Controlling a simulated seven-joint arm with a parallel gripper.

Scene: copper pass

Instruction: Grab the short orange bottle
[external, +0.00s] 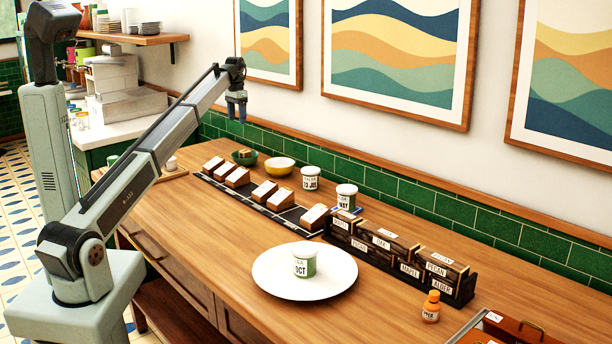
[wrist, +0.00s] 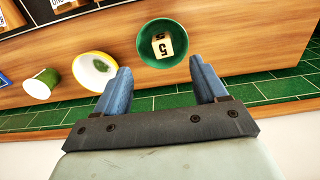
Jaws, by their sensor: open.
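The short orange bottle (external: 431,307) stands upright at the front right of the wooden counter, with an orange cap and a white label. It does not show in the wrist view. My gripper (external: 237,106) is raised above the back left of the counter, far from the bottle. In the wrist view my gripper (wrist: 160,85) is open, its two blue fingers apart with nothing held. Beyond the fingers is a green bowl (wrist: 148,61) with a small numbered block (wrist: 163,45) in it.
A white plate (external: 262,276) with a labelled tub (external: 304,262) lies left of the bottle. A dark rack of labelled wooden blocks (external: 470,281) stands close behind the bottle. A box (external: 490,325) is at its right. A yellow bowl (external: 279,169) and more tubs (external: 346,195) line the back.

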